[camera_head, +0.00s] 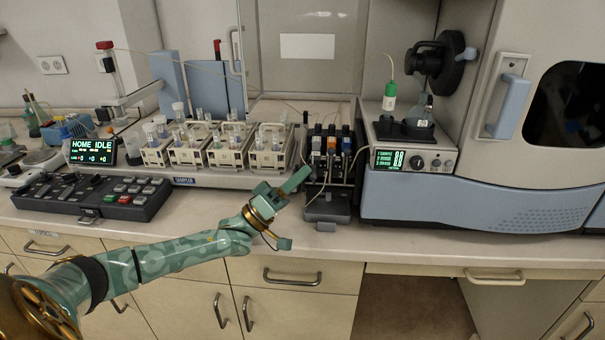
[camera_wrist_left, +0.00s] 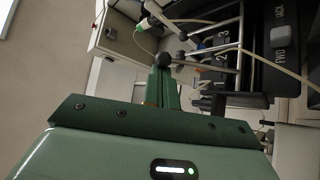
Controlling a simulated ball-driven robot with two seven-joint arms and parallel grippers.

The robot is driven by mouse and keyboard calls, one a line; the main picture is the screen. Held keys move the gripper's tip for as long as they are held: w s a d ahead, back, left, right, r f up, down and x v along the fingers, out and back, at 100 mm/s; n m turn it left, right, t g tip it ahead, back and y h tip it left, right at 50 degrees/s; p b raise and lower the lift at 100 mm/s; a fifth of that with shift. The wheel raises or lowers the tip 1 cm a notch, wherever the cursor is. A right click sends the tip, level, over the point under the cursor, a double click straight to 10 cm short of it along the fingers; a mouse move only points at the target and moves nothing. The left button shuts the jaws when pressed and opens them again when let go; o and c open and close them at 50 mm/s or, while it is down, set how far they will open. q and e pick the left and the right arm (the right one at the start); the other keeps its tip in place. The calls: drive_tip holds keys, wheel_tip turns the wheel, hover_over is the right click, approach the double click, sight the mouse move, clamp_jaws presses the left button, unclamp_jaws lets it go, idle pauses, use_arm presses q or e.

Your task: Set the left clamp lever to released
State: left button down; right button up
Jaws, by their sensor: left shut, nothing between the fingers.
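Which lever is the left one is unclear.
A rack with several vial holders (camera_head: 215,180) stands left of the pump. A keypad (camera_head: 95,195) lies further left. The instrument with a green display (camera_head: 402,160) stands close on the right. Thin tubes run around the pump.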

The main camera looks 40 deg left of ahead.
use_arm(q)
drive_tip(key=shift+s, duration=0.2)
drive_tip(key=v, duration=0.7)
drive_tip(key=shift+f, duration=0.2)
drive_tip(key=shift+s, duration=0.15)
idle(0.3)
